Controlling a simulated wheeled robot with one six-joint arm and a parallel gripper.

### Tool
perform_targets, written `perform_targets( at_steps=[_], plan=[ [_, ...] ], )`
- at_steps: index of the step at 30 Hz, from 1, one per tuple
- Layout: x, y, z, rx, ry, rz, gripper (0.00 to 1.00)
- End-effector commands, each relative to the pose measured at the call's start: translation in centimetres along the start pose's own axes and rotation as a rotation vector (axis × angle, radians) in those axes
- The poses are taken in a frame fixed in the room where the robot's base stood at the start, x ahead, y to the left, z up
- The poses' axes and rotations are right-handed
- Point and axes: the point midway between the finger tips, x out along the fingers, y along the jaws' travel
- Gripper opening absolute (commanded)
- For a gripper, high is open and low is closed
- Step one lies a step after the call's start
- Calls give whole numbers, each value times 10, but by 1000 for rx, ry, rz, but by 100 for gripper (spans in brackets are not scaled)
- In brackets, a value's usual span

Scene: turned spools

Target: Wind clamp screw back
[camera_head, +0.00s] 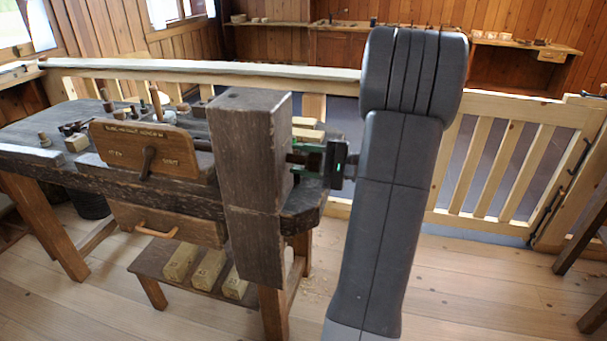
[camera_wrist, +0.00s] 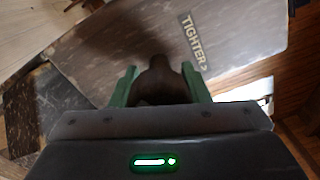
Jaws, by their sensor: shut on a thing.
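The clamp screw (camera_wrist: 158,82) shows in the wrist view as a dark rounded knob between the two green fingers of my gripper (camera_wrist: 160,88). The gripper is shut on it, one finger on each side. Behind the knob is a wooden face with a label reading "TIGHTER >" (camera_wrist: 194,42). In the head view, a dark screw end (camera_head: 303,158) comes out of the right side of a thick upright wooden post (camera_head: 250,150). My gripper (camera_head: 322,160) meets it there from the right.
A dark workbench (camera_head: 60,160) stands left, with a lettered wooden board (camera_head: 145,145) and several small turned pieces on top. A low shelf below holds pale blocks (camera_head: 208,268). A wooden rail fence (camera_head: 490,165) runs behind my arm. Open floor (camera_head: 480,290) lies front right.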

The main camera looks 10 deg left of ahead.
Motion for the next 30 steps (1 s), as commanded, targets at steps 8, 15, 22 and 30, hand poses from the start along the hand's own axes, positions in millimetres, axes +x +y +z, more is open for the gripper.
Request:
perform_targets(
  at_steps=[8,15,22,30],
  plan=[
    [1,5,-2,-269,-1,-2,19],
    [1,5,-2,-495,-1,-3,19],
    [2,4,-1,-714,-2,-3,19],
    [2,4,-1,-970,-3,-3,19]
  ],
)
